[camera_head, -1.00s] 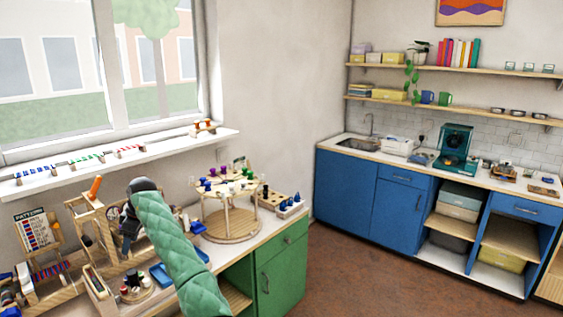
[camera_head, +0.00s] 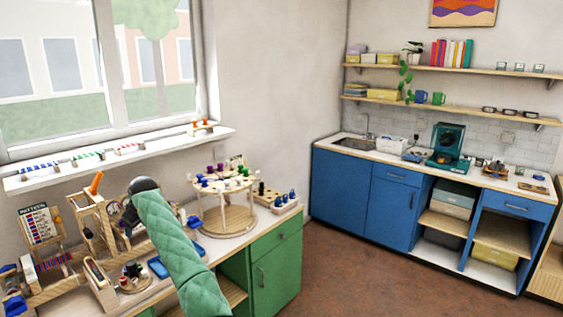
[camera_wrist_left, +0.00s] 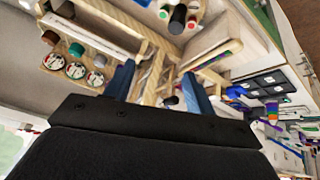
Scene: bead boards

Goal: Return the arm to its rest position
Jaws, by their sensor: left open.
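My left arm, in a green quilted sleeve, reaches up over the workbench (camera_head: 235,250) in the head view. Its dark wrist end hangs beyond the black joint, among the wooden frames, and the sleeve hides part of it. Wooden bead frames and small round pots (camera_wrist_left: 78,60) lie beyond the fingers. I cannot tell how far the fingertips are from them. My right gripper is not in view.
A round wooden stand (camera_head: 228,218) with coloured pegs is right of the arm. A pattern board (camera_head: 40,224) and wooden frames crowd the bench's left. A windowsill (camera_head: 70,168) with bead rows runs behind. Open floor (camera_head: 350,270) lies between bench and blue cabinets (camera_head: 345,188).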

